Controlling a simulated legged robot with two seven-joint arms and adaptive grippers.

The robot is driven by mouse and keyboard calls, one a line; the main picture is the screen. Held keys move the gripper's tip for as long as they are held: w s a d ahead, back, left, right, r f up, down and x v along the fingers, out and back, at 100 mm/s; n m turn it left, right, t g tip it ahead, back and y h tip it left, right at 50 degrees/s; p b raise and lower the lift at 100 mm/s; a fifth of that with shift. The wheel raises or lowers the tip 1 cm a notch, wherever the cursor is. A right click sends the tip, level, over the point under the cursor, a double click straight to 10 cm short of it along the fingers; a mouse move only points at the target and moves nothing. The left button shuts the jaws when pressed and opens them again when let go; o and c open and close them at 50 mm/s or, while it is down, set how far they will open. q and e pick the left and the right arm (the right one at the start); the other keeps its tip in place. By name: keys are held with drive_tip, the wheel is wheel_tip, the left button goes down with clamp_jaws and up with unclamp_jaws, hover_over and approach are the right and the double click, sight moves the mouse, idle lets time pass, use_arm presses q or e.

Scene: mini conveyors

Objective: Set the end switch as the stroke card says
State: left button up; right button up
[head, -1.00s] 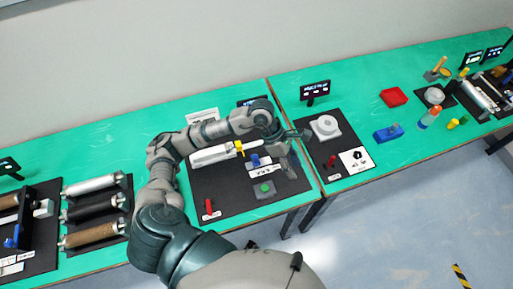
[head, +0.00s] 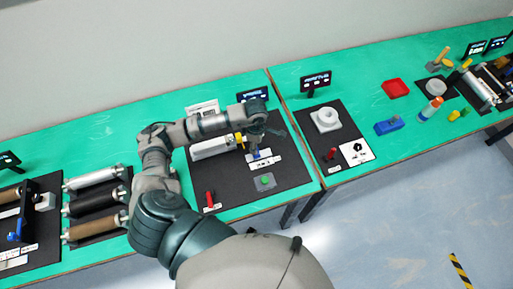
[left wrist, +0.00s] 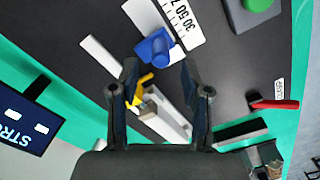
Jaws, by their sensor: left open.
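A blue switch block (left wrist: 155,47) sits beside a white scale strip (left wrist: 178,18) marked 30, 50 and 70 in the left wrist view. In the head view the strip (head: 264,163) lies on the black mat. My left gripper (left wrist: 160,74) is open and empty; the blue block shows just beyond its fingertips. A white cylinder (head: 212,147) with a yellow piece (head: 239,139) lies on the mat; the yellow piece (left wrist: 140,88) shows between my fingers. A small screen (left wrist: 30,125) shows text starting "STR"; the rest is cut off. The right gripper is out of view.
A green button (head: 265,181) on a grey box and a red lever (head: 210,199) stand on the black mat (head: 235,193). A white card (head: 203,108) stands behind. Rollers (head: 94,203) lie to the left; a second table is at the right.

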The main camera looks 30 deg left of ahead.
use_arm(q)
drive_tip(key=f, duration=0.2)
drive_tip(key=shift+a+f, duration=0.3)
drive_tip(key=shift+f, duration=0.1)
drive_tip(key=shift+d+f, duration=0.1)
drive_tip(key=shift+f, duration=0.45)
drive_tip(key=shift+d, duration=0.4)
drive_tip(key=c, duration=0.7)
clamp_jaws()
drive_tip(key=shift+a, duration=0.15)
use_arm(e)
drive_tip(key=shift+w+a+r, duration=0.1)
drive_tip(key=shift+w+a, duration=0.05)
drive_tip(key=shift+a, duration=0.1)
